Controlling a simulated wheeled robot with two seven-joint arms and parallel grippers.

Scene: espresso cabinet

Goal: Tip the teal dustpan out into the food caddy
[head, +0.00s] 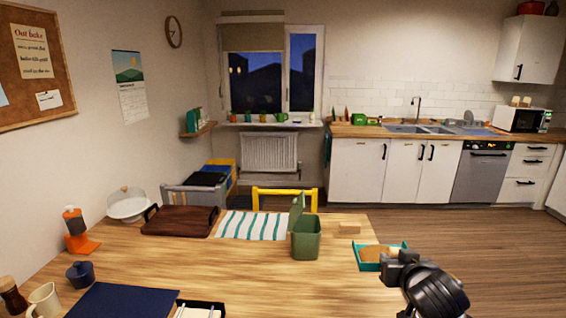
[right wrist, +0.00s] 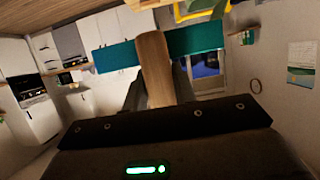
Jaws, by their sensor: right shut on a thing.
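The teal dustpan (head: 366,267) is at the right end of the table, with a tan-brown patch inside its rim; I cannot make out single crumbs. My right gripper (head: 392,260) is shut on its wooden handle (right wrist: 153,65), and the teal pan (right wrist: 195,40) spans beyond the fingers in the right wrist view. The pan looks about level; whether it touches the table is unclear. The green food caddy (head: 306,243) stands upright on the table left of the dustpan, its lid (head: 297,212) raised at its left side. Its inside is mostly hidden. My left gripper is not in view.
A small wooden block (head: 348,230) lies between caddy and dustpan. A striped cloth (head: 250,225) and dark brown tray (head: 180,221) lie left of the caddy. A yellow chair (head: 285,191) stands behind the table. The table front of the caddy is clear.

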